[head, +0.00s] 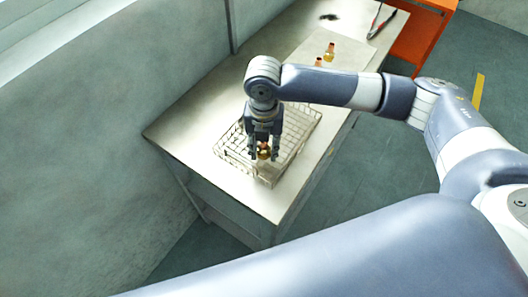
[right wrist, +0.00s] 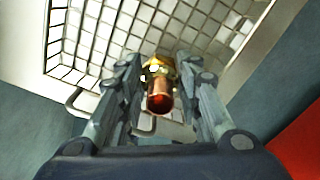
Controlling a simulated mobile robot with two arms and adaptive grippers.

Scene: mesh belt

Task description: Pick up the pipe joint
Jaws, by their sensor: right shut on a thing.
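A pipe joint with a brass nut and a copper end shows between my right gripper's fingers in the right wrist view (right wrist: 160,92); it also shows small in the head view (head: 263,153). My right gripper (head: 264,152) is shut on it, over the near part of a wire mesh basket (head: 303,113). In the right wrist view the basket's mesh lies behind the joint. I cannot tell whether the joint touches the basket. A second copper and brass joint (head: 329,53) stands on the table behind the basket. My left gripper is not in view.
The basket sits on a long pale table (head: 178,127) beside a grey wall (head: 90,130). Pliers with dark red handles (head: 376,22) and a small dark item (head: 329,17) lie at the far end. An orange unit (head: 415,38) stands beyond the table's right edge.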

